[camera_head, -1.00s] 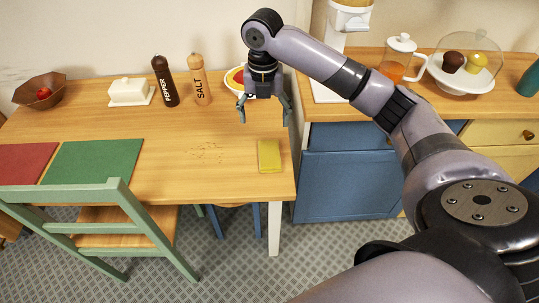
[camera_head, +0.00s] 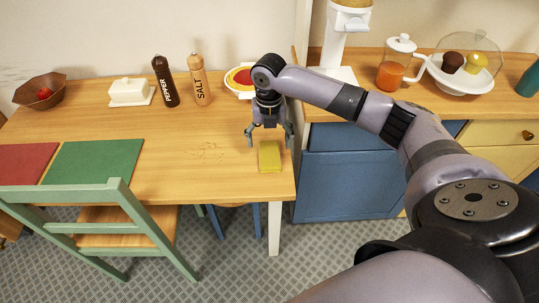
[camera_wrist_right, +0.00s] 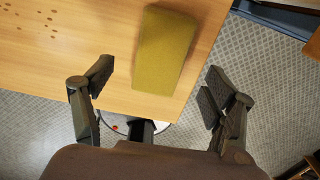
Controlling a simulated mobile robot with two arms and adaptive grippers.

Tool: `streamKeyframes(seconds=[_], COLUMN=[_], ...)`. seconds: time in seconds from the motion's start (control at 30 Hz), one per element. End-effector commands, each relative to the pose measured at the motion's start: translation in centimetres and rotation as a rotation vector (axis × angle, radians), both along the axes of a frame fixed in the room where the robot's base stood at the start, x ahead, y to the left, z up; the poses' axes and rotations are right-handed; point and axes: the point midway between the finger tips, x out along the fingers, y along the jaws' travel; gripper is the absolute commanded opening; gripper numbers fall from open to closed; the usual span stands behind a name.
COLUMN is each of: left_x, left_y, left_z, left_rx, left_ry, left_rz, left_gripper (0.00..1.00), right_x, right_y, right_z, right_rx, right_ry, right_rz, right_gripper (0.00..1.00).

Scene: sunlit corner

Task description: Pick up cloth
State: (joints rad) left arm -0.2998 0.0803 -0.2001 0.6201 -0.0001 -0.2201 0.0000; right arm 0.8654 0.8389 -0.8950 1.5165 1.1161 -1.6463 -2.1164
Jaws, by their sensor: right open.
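The cloth (camera_head: 269,157) is a folded yellow-green rectangle lying flat on the wooden table near its right edge. My right gripper (camera_head: 268,139) is open and empty, pointing down just above the cloth's far end, with one finger to each side. In the right wrist view the cloth (camera_wrist_right: 166,50) lies beyond and between the two open fingers of the gripper (camera_wrist_right: 160,95), apart from both. My left gripper is not in view.
Crumbs (camera_head: 207,153) lie on the table left of the cloth. A plate with red food (camera_head: 240,78), a salt mill (camera_head: 200,80), a pepper mill (camera_head: 165,80) and a butter dish (camera_head: 131,91) stand behind. A green chair (camera_head: 110,215) stands in front.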

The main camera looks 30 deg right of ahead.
Motion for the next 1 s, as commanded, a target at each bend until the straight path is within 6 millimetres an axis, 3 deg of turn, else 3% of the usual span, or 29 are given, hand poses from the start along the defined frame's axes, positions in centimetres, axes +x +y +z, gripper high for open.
streamKeyframes(seconds=[0.3, 0.6, 1.0], left_x=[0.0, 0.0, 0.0], left_y=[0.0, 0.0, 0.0], left_z=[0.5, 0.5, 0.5], left_rx=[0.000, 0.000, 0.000], left_ry=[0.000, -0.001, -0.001], left_rz=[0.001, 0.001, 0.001], left_gripper=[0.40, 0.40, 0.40], right_x=[-0.4, -0.3, -0.3], right_y=[0.0, 0.0, 0.0], right_z=[-4.4, -4.9, -4.9], right_rx=[-0.002, -0.001, -0.001], right_ry=[0.003, 0.000, 0.000], right_rz=[-0.001, 0.000, 0.000], right_gripper=[0.78, 0.78, 0.52])
